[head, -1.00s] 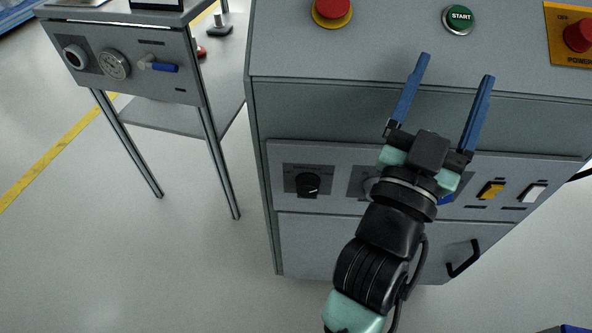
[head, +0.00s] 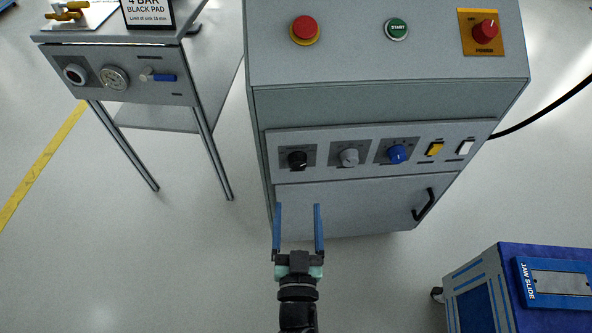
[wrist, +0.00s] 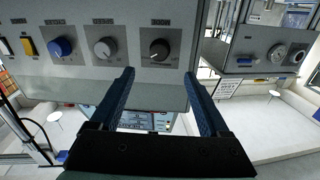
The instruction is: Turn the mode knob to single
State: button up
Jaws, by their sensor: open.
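The cabinet's front panel carries a black knob (head: 297,160), a grey knob (head: 349,157) and a blue knob (head: 397,154) in a row. In the wrist view, the black knob (wrist: 159,50) lies just beyond and between my fingertips (wrist: 159,75). The grey knob (wrist: 104,48) and blue knob (wrist: 62,47) are to its left there. A light pointer mark shows on the black knob.
Yellow (head: 435,149) and white (head: 465,147) switches sit right of the knobs. A black door handle (head: 423,204) sticks out below. On top are a red button (head: 305,29), green START button (head: 396,29) and red power knob (head: 485,31). A blue cart (head: 480,290) stands lower right.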

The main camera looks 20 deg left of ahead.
aim_at(298, 166)
jog(key=b+x, duration=0.1)
jog(key=x, duration=1)
jog(key=shift+b, duration=0.3)
grip_shut()
